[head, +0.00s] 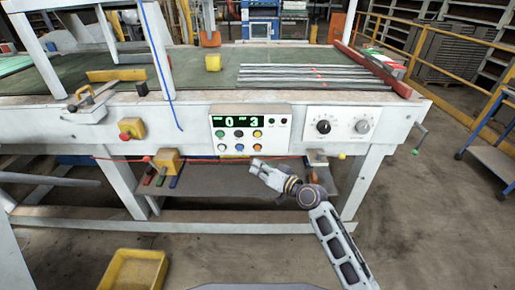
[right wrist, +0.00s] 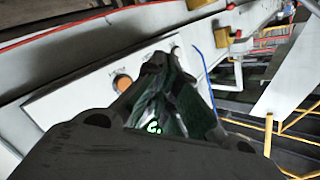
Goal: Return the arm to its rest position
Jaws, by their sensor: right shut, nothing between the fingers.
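My right gripper (head: 256,165) is in front of the machine, just below the control panel (head: 250,133), whose green display reads 0 and 3. Its arm comes in from the lower right. The gripper is shut and empty. In the right wrist view the dark fingers (right wrist: 160,75) fill the middle, with the pale machine front behind them. From the head view I cannot tell whether the gripper touches the machine. My left gripper is not in view.
A white panel with two knobs (head: 342,126) is right of the display. A lower shelf (head: 225,182) runs under the machine. A yellow bin (head: 134,270) stands on the floor at lower left. A blue cart (head: 490,135) is at the right. The floor at lower right is clear.

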